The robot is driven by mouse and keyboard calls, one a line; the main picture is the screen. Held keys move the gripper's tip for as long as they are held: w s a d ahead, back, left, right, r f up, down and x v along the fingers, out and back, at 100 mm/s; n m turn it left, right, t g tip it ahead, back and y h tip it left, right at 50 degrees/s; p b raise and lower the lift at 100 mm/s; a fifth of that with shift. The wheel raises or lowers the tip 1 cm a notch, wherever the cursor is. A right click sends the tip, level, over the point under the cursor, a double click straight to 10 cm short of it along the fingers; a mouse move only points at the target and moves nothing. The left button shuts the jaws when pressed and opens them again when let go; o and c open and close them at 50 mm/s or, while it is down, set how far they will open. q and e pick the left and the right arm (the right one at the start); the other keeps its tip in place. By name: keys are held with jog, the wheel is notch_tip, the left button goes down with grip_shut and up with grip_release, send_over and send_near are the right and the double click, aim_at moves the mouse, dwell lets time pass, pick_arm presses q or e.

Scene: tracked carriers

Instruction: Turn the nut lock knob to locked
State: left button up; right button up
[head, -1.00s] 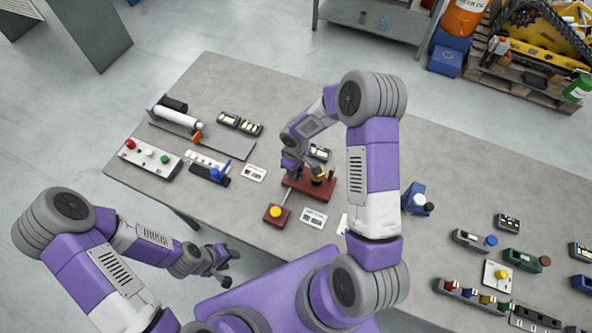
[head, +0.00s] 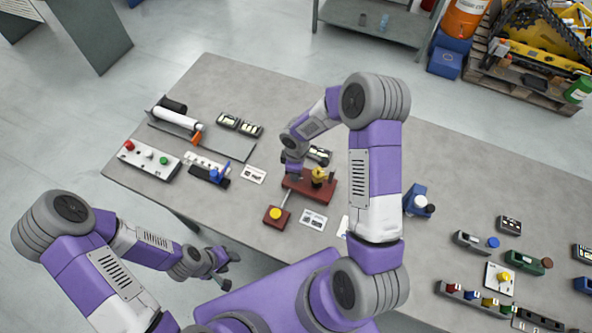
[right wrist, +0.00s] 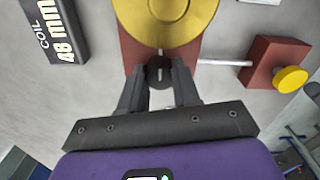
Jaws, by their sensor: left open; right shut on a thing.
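The nut lock knob, a small dark round knob with a pale line (right wrist: 159,73), sits on a red-brown base (right wrist: 131,45) in the right wrist view. My right gripper (right wrist: 160,92) is shut on it, one finger on each side. The line runs up and down in that picture, towards a large brass disc (right wrist: 167,15). In the head view the base (head: 319,189) carries the brass part (head: 319,175); my right wrist hides the knob there. My left gripper (head: 229,270) is open and empty, off the table's front edge.
A rod joins the base to a red-brown block with a yellow knob (head: 275,213). A label card (head: 313,219) lies in front. A dark coil display (right wrist: 55,30) stands close by. Other devices (head: 150,160) stand left, several more right; the table's back middle is clear.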

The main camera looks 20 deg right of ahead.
jog(key=o, duration=1.1)
jog(key=shift+c, duration=0.2)
notch_tip(320, 180, up, 8)
jog(key=shift+f, duration=0.15)
